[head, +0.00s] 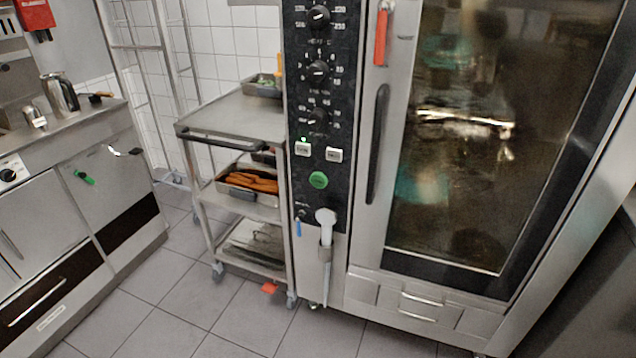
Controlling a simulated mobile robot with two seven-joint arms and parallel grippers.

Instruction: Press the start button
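A round green button (318,180), likely the start button, sits low on the dark control panel (345,100) of a large steel oven. The labels are too small to read. The oven door (480,130) looks shut, with a dark glass window. Neither of my grippers shows in the head view, and nothing covers the green button.
A white spray handle (325,217) hangs below the green button. A black vertical door handle (377,145) is right of the panel. A steel trolley (235,112) with trays stands left of the oven. Grey floor tiles (185,300) are clear in front.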

